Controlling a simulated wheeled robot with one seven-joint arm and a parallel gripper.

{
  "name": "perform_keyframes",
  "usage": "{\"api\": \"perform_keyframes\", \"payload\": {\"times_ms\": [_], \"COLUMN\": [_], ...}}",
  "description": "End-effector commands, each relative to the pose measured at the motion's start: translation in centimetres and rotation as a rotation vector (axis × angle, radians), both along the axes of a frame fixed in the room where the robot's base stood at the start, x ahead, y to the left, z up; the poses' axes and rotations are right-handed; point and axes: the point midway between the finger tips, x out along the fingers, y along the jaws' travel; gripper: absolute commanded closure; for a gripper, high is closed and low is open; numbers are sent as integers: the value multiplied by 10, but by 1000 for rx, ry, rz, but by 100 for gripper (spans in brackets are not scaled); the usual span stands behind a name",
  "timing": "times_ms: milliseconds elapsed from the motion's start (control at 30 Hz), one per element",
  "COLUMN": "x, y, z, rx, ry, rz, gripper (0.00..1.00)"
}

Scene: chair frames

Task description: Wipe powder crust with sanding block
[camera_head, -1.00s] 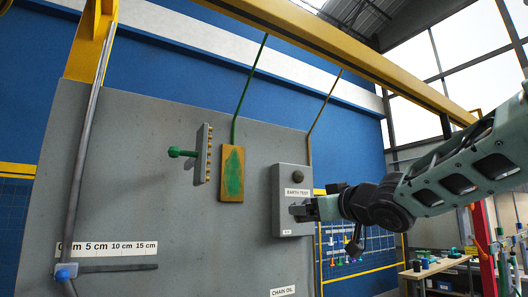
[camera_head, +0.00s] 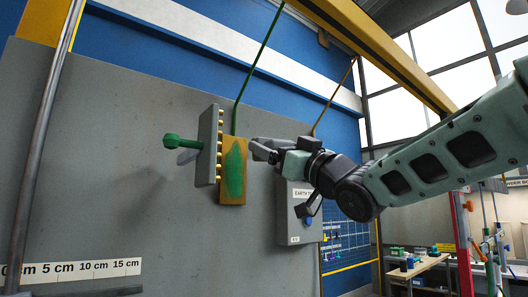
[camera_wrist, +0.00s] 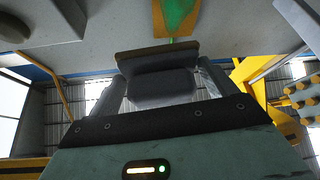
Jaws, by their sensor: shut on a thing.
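A narrow ochre panel (camera_head: 239,198) hangs on the grey wall in the head view. A green crust patch (camera_head: 235,168) covers much of its face. Both also show at the top of the wrist view, the panel (camera_wrist: 158,18) with the green crust (camera_wrist: 178,14). My gripper (camera_head: 262,150) is just right of the panel in the head view. In the wrist view it is shut on a dark grey sanding block (camera_wrist: 160,85) with a brownish far face. The block appears apart from the crust. In the head view the block is hard to make out.
A grey bracket with brass studs (camera_head: 208,145) and a green knob (camera_head: 171,140) juts out left of the panel; its studs (camera_wrist: 300,100) show at the wrist view's right. The EARTH TEST box (camera_head: 298,228) is below right of my gripper. A green rod (camera_head: 258,70) rises above the panel.

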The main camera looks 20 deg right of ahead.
Motion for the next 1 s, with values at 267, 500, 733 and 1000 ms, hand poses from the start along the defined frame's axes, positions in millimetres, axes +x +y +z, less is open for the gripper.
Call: {"api": "perform_keyframes", "payload": {"times_ms": [267,500,733,1000], "x": [18,41,54,56], "y": [6,14,18,19], "z": [2,2,1,1], "rx": [1,1,2,0], "ry": [-5,-5,-4,-6], "rz": [2,2,1,0], "gripper": [34,34,34,34]}}
